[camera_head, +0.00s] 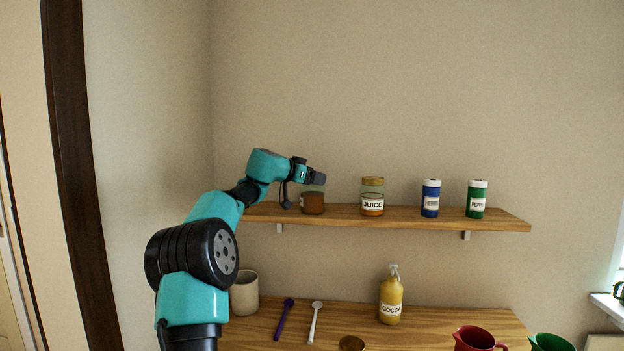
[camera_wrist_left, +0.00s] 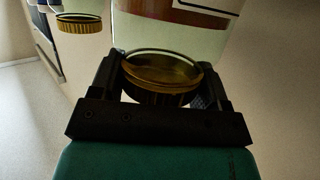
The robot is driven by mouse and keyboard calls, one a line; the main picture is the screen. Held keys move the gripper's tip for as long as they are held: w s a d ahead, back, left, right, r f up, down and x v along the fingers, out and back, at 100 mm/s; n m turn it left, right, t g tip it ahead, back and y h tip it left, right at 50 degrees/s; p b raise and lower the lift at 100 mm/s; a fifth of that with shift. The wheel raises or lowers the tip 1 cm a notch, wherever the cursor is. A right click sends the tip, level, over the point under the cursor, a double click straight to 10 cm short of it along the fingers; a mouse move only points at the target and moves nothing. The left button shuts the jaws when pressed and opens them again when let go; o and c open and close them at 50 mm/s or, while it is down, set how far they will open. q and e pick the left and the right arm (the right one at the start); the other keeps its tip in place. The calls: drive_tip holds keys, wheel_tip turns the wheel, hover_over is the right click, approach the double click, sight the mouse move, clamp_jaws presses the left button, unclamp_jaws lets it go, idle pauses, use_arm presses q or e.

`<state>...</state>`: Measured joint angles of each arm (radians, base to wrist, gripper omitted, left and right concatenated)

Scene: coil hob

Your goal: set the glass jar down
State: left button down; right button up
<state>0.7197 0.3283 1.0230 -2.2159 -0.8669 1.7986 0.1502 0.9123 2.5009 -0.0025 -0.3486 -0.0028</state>
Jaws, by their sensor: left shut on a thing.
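The glass jar (camera_head: 313,203) with brown contents is upright at the left part of the wooden wall shelf (camera_head: 420,220). Its base appears level with the shelf top; I cannot tell whether it touches. My left gripper (camera_head: 317,179) is shut on the jar's top from above and hides its lid in the head view. In the left wrist view, the jar's golden lid (camera_wrist_left: 162,72) sits between the two fingers, with the clear glass (camera_wrist_left: 185,38) beyond it. My right gripper is not in view.
A juice jar (camera_head: 372,198), a blue herbs shaker (camera_head: 431,199) and a green pepper shaker (camera_head: 476,200) stand to the right on the shelf. Below, the counter (camera_head: 270,332) holds a beige crock (camera_head: 245,292), two spoons, a cocoa bottle (camera_head: 391,298) and a red mug (camera_head: 474,340).

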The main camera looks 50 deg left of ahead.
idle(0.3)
use_arm(q)
drive_tip(key=shift+c, duration=0.4)
unclamp_jaws()
drive_tip(key=shift+f, duration=0.1)
drive_tip(key=d+v, duration=0.1)
drive_tip(key=v, duration=1.1)
drive_tip(key=shift+a, duration=0.5)
